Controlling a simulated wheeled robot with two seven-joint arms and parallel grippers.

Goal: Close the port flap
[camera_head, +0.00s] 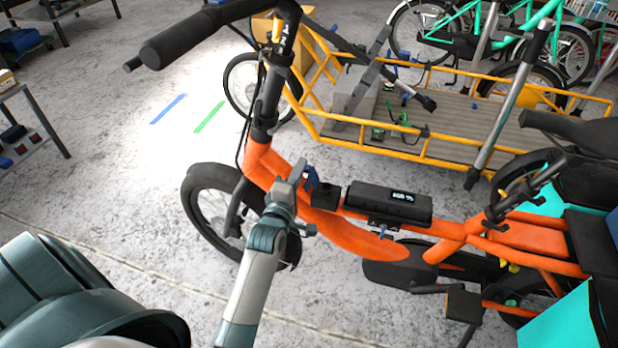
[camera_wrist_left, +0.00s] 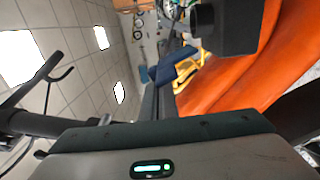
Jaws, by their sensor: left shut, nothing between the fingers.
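The port flap (camera_head: 311,181) looks like a small blue plate standing up beside a black port box (camera_head: 325,196) on the orange bike frame. In the left wrist view the blue flap (camera_wrist_left: 172,68) is tilted and apart from the face of the black box (camera_wrist_left: 228,24), so it appears open. My left gripper (camera_head: 300,170) is shut and empty, close beside the flap on its left. Its dark fingers (camera_wrist_left: 157,98) point toward the flap in the wrist view. I cannot tell whether they touch it. My right gripper is not in view.
A black battery pack (camera_head: 388,204) with a lit display sits right of the port box. The handlebar (camera_head: 215,33) and stem rise above my left gripper. A yellow-framed cargo bike (camera_head: 420,150) stands behind. Bare concrete floor lies to the left.

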